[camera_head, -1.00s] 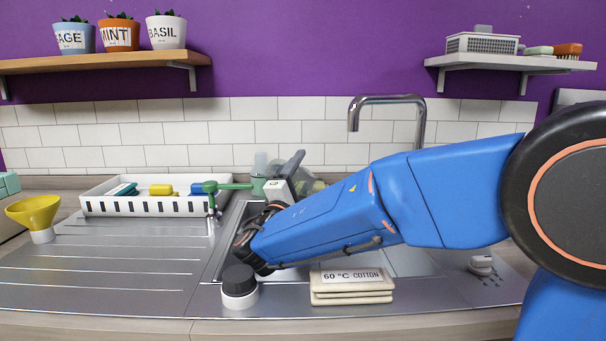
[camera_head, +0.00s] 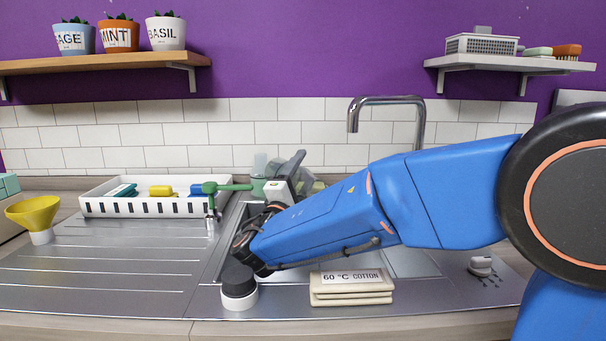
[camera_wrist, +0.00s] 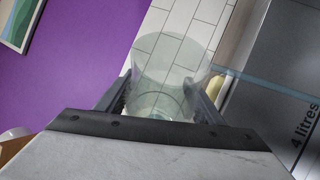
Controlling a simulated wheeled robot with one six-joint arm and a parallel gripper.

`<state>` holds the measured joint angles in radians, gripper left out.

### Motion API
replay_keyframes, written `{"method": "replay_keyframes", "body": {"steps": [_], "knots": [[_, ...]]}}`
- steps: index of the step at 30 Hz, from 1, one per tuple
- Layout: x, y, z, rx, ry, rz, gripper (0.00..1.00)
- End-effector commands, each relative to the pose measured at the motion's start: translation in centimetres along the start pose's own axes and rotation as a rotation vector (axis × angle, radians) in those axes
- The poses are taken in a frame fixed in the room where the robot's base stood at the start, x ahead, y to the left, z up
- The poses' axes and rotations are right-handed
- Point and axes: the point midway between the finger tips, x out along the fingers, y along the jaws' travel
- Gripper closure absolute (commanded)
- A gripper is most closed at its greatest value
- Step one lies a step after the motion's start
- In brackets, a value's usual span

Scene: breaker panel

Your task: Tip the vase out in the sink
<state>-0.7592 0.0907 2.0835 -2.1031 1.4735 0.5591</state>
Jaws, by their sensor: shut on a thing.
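A clear, faintly green glass vase (camera_wrist: 170,60) sits between my fingers in the wrist view. My gripper (camera_wrist: 161,98) is shut on it. In the head view my gripper (camera_head: 284,188) is at the back left part of the sink, and my arm hides much of it. Pale glass shows around it there, but I cannot tell how much of that is the vase. How far the vase is tilted and whether anything is in it cannot be told. The sink (camera_head: 412,262) is partly hidden behind my arm.
A chrome tap (camera_head: 388,100) arches behind my arm. A white rack (camera_head: 130,207) with coloured items and a green-armed object (camera_head: 232,186) stand left. The ribbed drainboard (camera_head: 110,265) is mostly clear.

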Motion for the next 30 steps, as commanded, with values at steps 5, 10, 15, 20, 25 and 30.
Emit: {"method": "replay_keyframes", "body": {"steps": [5, 10, 15, 20, 25, 30], "knots": [[0.04, 0.26, 0.16, 0.022, -0.011, 0.013, 0.77], [0.04, 0.26, 0.16, 0.022, -0.011, 0.012, 0.77], [0.04, 0.26, 0.16, 0.021, -0.01, 0.012, 0.77], [0.05, 0.4, 0.25, 0.039, -0.018, 0.021, 0.77], [0.06, 0.49, 0.32, 0.047, -0.022, 0.026, 0.77], [0.06, 0.49, 0.32, 0.047, -0.022, 0.026, 0.77]]}}
